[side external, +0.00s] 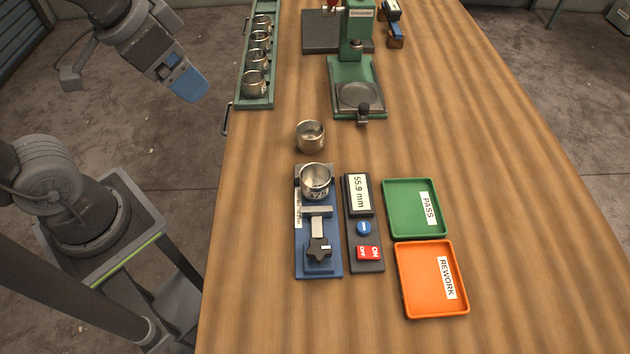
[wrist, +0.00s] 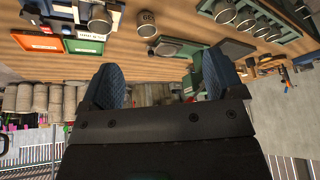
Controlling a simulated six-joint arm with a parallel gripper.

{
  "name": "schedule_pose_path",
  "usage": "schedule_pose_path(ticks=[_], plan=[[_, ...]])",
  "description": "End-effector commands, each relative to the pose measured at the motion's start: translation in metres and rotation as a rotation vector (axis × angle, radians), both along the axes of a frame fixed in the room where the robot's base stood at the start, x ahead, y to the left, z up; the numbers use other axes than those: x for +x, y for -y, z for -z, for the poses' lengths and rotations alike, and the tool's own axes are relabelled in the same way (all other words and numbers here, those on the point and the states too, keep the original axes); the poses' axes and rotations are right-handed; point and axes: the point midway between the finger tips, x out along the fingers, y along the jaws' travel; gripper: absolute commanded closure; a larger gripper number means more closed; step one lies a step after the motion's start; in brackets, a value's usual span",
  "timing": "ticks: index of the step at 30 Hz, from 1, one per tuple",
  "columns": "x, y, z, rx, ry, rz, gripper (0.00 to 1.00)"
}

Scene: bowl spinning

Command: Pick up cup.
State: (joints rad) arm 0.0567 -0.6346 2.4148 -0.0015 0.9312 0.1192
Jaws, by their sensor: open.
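A metal cup (side external: 310,136) stands alone on the wooden table, just behind the blue fixture. A second metal cup (side external: 316,180) sits in the blue gauge fixture (side external: 304,262). Several more cups (side external: 255,84) stand in a row in the green rack (side external: 268,100) at the back left. My gripper (side external: 188,82) is off the table's left side, left of the rack and apart from every cup. In the wrist view its two blue fingers (wrist: 165,86) are spread with nothing between them. The lone cup (wrist: 146,23) also shows there, near the top.
A green press (side external: 356,85) stands at the back. A display box (side external: 357,195) reading 55.9 mm and a switch box (side external: 366,252) stand right of the fixture. A green PASS tray (side external: 399,204) and an orange REWORK tray (side external: 415,290) lie farther right. The table's right side is clear.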

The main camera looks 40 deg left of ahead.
Motion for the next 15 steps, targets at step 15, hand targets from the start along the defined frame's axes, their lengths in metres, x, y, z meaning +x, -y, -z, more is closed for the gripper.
schedule_pose_path(ticks=[15], plan=[[0.098, 0.134, 0.035, 0.251, -0.324, 1.067, 0.13]])
